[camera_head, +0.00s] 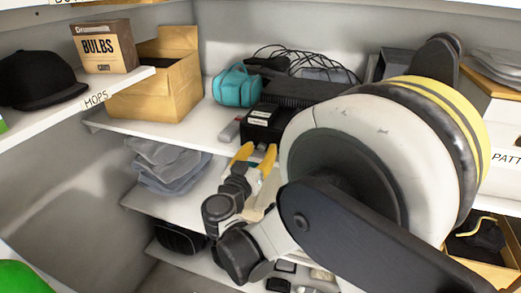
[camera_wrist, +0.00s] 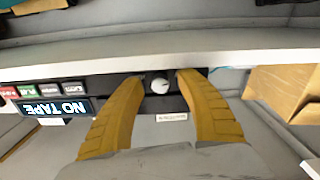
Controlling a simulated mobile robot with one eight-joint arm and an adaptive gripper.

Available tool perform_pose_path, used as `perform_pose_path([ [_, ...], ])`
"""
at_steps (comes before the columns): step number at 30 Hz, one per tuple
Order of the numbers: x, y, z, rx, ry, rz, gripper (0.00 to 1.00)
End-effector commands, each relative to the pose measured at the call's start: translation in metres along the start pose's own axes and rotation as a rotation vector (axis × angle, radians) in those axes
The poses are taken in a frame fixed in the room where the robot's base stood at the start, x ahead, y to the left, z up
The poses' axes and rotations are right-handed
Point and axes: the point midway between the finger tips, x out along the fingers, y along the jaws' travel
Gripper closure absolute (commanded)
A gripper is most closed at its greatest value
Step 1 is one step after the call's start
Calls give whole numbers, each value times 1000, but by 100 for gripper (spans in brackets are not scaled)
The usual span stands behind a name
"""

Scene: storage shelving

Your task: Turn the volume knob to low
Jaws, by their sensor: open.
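The volume knob (camera_wrist: 159,87) is a small round white knob on the dark front of a device with a lit "NO TAPE" display (camera_wrist: 62,107). A small dark mark shows on it, but its exact setting is too small to read. My gripper (camera_wrist: 160,77) is open, with one yellow finger on each side of the knob and gaps between. I cannot tell how far the tips are from the panel. In the head view, my gripper (camera_head: 257,153) is in front of the black device (camera_head: 268,122) on the middle shelf; the knob is hidden there.
Labelled buttons (camera_wrist: 40,90) sit left of the knob in the wrist view. A teal bag (camera_head: 236,86), a cardboard box (camera_head: 158,82) and cables (camera_head: 305,58) share the shelf. Folded grey cloth (camera_head: 165,165) lies on the shelf below. My arm hides much of the right side.

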Motion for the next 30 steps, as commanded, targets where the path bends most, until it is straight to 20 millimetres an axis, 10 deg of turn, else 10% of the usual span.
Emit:
perform_pose_path([
  [18,-110,-1,0,0,0,-3,57],
  [30,-118,0,0,0,0,0,57],
])
